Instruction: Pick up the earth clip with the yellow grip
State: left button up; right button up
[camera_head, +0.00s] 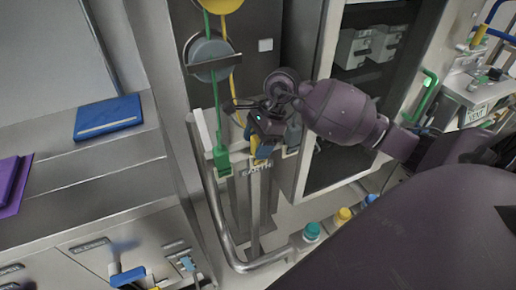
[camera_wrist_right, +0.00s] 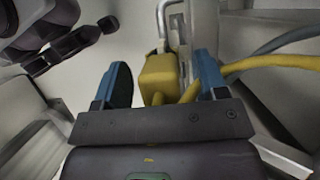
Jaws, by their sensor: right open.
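The earth clip with the yellow grip (camera_head: 257,153) hangs at the rail above a lettered plate, partly hidden by my right gripper (camera_head: 267,146). In the right wrist view its yellow block (camera_wrist_right: 160,76) sits between the two blue fingers of my right gripper (camera_wrist_right: 161,88), with a visible gap to the right finger. The fingers are open around or just short of it; the exact depth I cannot tell. A metal hook or bar shows beyond the block. My left gripper is not in view.
A green clip (camera_head: 221,157) on a green cable hangs left of the yellow one. Yellow cable (camera_wrist_right: 270,64) runs right from the clip area. A bent metal pipe (camera_head: 222,232) and capped fittings (camera_head: 311,231) lie below. A blue book (camera_head: 108,117) lies on the left counter.

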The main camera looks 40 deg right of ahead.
jog(key=shift+a+f, duration=0.15)
jog(key=shift+f, duration=0.15)
jog(key=c, duration=1.2)
jog(key=shift+o, duration=0.2)
jog(key=shift+r, duration=0.1)
notch_tip(320, 180, up, 20)
jog(key=p, duration=0.2)
